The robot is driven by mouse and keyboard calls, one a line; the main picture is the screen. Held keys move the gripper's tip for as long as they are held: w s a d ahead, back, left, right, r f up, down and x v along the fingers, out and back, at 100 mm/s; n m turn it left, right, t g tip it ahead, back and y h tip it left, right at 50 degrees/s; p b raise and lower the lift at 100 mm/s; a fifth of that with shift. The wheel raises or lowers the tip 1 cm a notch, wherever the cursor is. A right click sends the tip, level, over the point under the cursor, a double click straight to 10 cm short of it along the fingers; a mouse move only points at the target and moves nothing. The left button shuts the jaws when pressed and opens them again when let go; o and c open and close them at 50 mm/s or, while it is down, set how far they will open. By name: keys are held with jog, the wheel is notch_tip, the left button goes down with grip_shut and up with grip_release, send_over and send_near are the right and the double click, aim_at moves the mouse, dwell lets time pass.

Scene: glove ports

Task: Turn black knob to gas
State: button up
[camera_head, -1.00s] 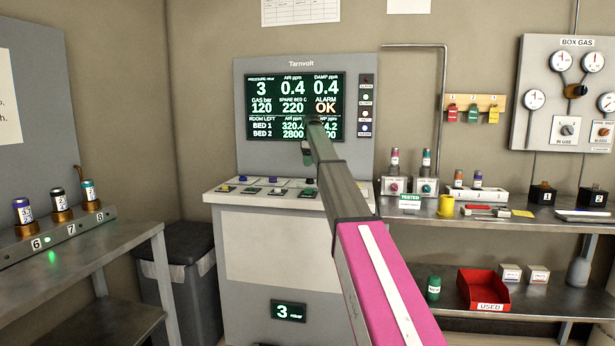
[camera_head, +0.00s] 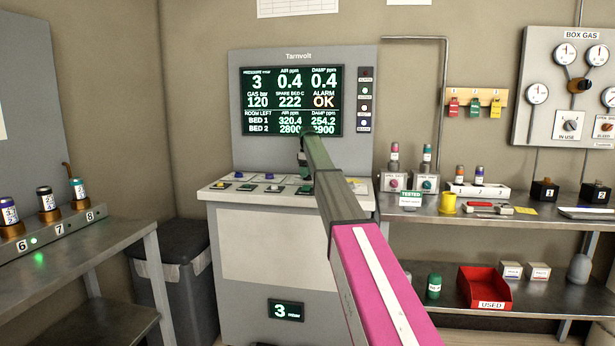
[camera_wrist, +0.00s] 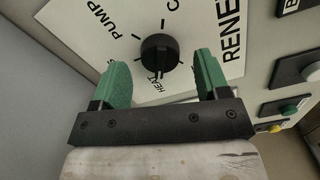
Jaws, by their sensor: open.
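The black knob (camera_wrist: 160,55) sits on a white panel (camera_wrist: 75,20) in the wrist view. Around it are the words PUMP and HEAT, a word cut off after what looks like a C, and large letters RENE. A pale mark on the knob's lower side faces the HEAT label. No full word GAS is legible on this panel. My gripper (camera_wrist: 161,62) is open, with one green finger on each side of the knob. Gaps show between fingers and knob. In the head view my gripper (camera_head: 304,165) is at the console front, mostly hidden by my arm.
The grey Tarnvolt console (camera_head: 225,195) has a lit screen (camera_head: 290,100) showing ALARM OK. A button (camera_wrist: 289,109) and other controls sit right of the panel. A BOX GAS panel (camera_head: 548,90) hangs on the right wall. A bench (camera_head: 120,250) stands left, a bin (camera_head: 175,290) beside it.

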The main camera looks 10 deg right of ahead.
jog(key=shift+f, duration=0.85)
jog(key=c, duration=0.9)
jog(key=shift+m, duration=0.3)
jog(key=m, duration=0.5)
jog(key=shift+m, duration=0.3)
jog(key=m, duration=0.5)
jog(key=shift+m, duration=0.4)
